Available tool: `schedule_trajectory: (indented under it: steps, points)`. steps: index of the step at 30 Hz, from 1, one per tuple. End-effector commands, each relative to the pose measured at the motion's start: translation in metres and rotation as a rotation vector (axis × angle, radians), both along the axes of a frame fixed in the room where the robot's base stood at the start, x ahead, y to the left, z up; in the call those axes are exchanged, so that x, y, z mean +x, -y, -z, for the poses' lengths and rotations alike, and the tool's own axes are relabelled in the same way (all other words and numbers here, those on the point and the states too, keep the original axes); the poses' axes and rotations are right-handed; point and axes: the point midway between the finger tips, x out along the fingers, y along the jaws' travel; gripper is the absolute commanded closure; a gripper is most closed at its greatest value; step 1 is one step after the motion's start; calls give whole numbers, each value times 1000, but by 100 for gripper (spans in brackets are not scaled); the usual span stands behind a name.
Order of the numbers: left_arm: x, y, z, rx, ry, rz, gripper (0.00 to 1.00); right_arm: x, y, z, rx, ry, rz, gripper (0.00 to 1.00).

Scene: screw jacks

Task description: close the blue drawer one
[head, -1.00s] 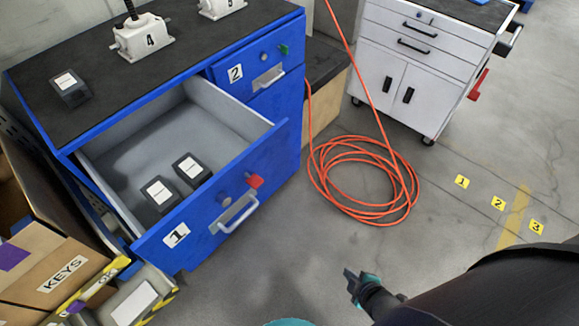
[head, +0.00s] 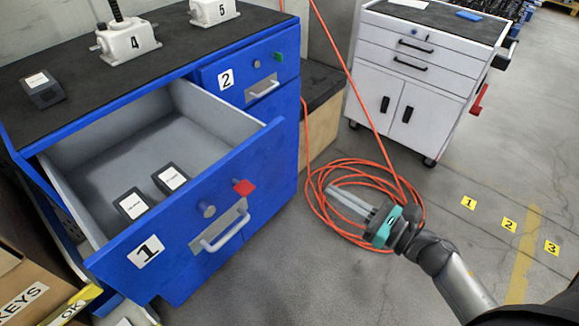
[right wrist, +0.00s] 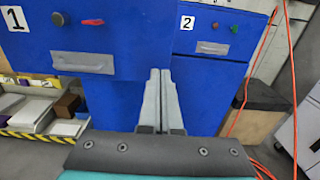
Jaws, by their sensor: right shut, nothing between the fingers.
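The blue drawer one (head: 185,230) is pulled out of the blue cabinet (head: 282,140). Its front carries a number 1 label, a silver handle (head: 222,232), a grey knob and a red tab. Two dark boxes with white labels (head: 150,192) lie inside it. My right gripper (head: 345,202) is shut and empty, to the right of the drawer front and apart from it, with its fingers pointing left. In the right wrist view the drawer one front (right wrist: 90,40) is at upper left, beyond the shut fingers (right wrist: 160,78). My left gripper is not in view.
Drawer two (head: 250,80) is shut at the upper right of the cabinet. An orange hose (head: 360,165) lies coiled on the floor behind my right gripper. A white tool cabinet (head: 415,75) stands at the back. Cardboard boxes (head: 35,285) stand at lower left.

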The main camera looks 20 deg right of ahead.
Motion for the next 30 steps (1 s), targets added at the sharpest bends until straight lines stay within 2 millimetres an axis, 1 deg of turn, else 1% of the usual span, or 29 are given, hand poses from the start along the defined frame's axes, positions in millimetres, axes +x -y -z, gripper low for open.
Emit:
schedule_trajectory:
  steps: [12, 18, 24, 30]
  points:
    - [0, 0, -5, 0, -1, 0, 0, 66, -37, -2, 5, 1, 2, 100]
    - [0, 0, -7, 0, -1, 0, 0, 93, -53, -1, 6, -1, 3, 100]
    - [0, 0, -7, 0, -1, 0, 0, 107, -61, 0, 6, -4, 3, 100]
    - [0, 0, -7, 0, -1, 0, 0, 111, -63, 0, 6, -4, 3, 100]
